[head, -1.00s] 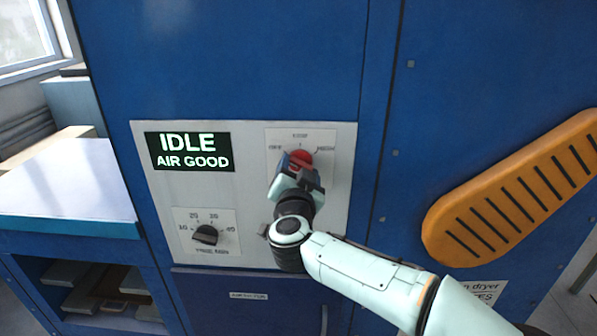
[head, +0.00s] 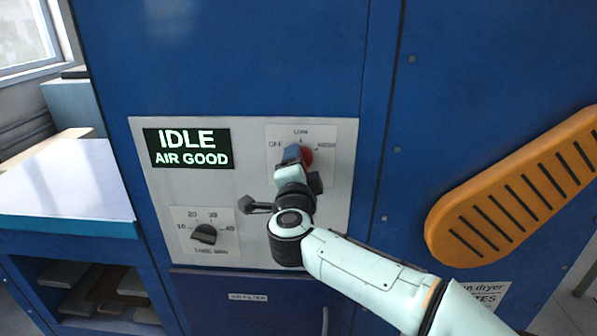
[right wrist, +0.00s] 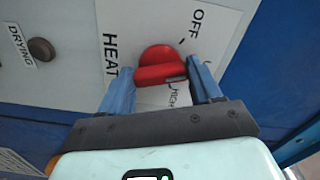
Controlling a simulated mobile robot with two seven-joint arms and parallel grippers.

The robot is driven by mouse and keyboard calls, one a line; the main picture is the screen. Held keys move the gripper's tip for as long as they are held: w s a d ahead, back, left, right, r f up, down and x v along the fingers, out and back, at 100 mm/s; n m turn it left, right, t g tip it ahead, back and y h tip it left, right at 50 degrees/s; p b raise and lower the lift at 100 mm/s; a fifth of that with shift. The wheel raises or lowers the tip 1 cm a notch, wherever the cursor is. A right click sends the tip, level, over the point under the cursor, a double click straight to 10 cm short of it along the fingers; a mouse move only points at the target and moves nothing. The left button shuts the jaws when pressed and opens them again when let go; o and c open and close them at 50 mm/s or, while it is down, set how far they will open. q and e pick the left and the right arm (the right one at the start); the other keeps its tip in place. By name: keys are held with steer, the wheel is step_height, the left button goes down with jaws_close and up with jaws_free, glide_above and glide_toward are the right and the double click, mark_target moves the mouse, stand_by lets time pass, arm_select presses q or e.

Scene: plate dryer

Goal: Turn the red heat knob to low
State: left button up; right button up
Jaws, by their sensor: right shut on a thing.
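The red heat knob (head: 307,157) is on a pale panel plate with OFF at left, LOW at top and a partly blurred label at right. In the right wrist view the red knob (right wrist: 160,65) lies between the two blue fingers, next to the HEAT and OFF labels. My right gripper (right wrist: 160,77) is shut on it. In the head view my right gripper (head: 298,158) covers the knob's left and lower part, so I cannot tell where its pointer stands. My left gripper is not in view.
A display (head: 188,148) reads IDLE, AIR GOOD. A black timer knob (head: 204,234) is below it. An orange slotted handle (head: 515,188) sticks out at right on the blue cabinet. A white-topped bench (head: 65,185) is at left.

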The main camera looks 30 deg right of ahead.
steer(key=shift+m+b, duration=0.6)
steer(key=shift+m, duration=1.1)
steer(key=shift+a, duration=0.1)
steer(key=o, duration=1.1)
steer(key=shift+c, duration=0.2)
steer(key=b+v, duration=0.1)
steer(key=v, duration=1.2)
steer(key=shift+s+b, duration=0.2)
steer(key=shift+b, duration=0.15)
